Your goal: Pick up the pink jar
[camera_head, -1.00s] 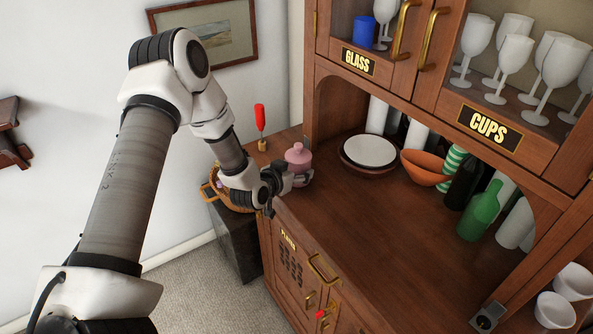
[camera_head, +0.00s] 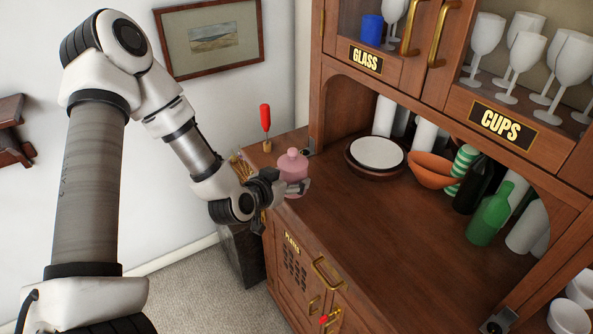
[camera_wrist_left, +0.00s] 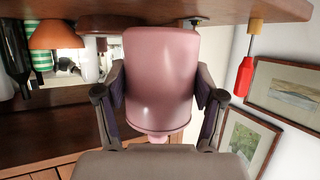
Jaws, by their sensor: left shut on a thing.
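The pink jar (camera_head: 292,168) with its knobbed lid is at the left end of the cabinet's wooden counter (camera_head: 345,225) in the head view. My left gripper (camera_head: 296,188) is shut on the jar from the front left. In the left wrist view the jar (camera_wrist_left: 161,80) fills the middle and appears upside down, with one finger against each side of it. The gripper there (camera_wrist_left: 160,100) grips the jar's body. I cannot tell whether the jar's base touches the counter. My right gripper is not in view.
A red-handled tool (camera_head: 265,120) stands behind the jar to the left. A white plate on a brown one (camera_head: 377,153), orange bowls (camera_head: 430,170) and a green bottle (camera_head: 490,215) stand further right. The front middle of the counter is clear.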

